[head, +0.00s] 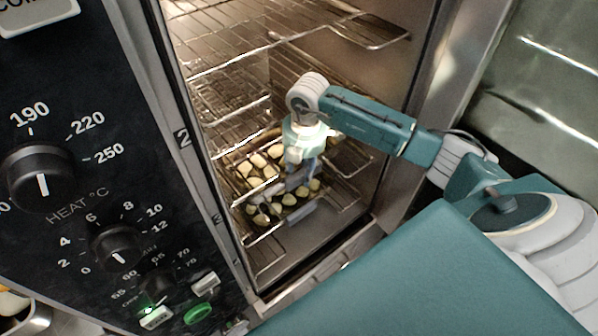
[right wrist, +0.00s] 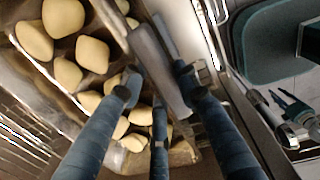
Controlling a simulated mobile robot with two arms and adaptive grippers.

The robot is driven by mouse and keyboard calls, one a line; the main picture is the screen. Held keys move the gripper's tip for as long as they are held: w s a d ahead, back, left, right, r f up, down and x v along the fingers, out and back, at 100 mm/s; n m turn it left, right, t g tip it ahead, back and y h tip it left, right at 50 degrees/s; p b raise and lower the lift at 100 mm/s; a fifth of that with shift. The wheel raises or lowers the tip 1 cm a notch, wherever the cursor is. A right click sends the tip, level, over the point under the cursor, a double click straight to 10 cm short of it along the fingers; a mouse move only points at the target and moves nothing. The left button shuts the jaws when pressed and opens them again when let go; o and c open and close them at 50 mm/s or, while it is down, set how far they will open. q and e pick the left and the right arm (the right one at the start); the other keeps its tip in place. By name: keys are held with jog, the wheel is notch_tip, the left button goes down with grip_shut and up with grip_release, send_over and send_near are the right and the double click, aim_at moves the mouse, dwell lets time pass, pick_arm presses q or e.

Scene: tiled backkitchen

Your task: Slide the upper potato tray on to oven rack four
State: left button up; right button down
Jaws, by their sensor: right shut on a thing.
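The upper potato tray (head: 277,188) is inside the open oven, with pale potatoes (head: 260,168) on it. My right gripper (head: 302,180) reaches in from the right and is shut on the tray's near rim. In the right wrist view, the fingers (right wrist: 158,80) stand on either side of the metal rim (right wrist: 150,48), and potatoes (right wrist: 88,53) lie to the left. More potatoes (head: 288,198) on a lower tray (head: 300,214) show just below. The oven rack wires (head: 352,165) run beside the trays. I cannot tell which rack bears the upper tray.
Empty wire racks (head: 235,66) span the oven above my right arm. The control panel (head: 75,130) with knobs stands left of the opening. The oven's right frame (head: 425,100) is close to my forearm. Racks below the trays look empty.

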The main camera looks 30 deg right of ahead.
jog(key=shift+w+r, duration=0.1)
jog(key=shift+w, duration=0.05)
jog(key=c, duration=1.2)
grip_release()
jog(key=shift+s, duration=0.2)
notch_tip(320, 180, up, 12)
jog(key=shift+s, duration=0.45)
pick_arm(q)
notch_tip(320, 180, up, 6)
jog(key=p, duration=0.6)
pick_arm(e)
notch_tip(320, 180, up, 8)
pick_arm(q)
jog(key=shift+d+r, duration=0.1)
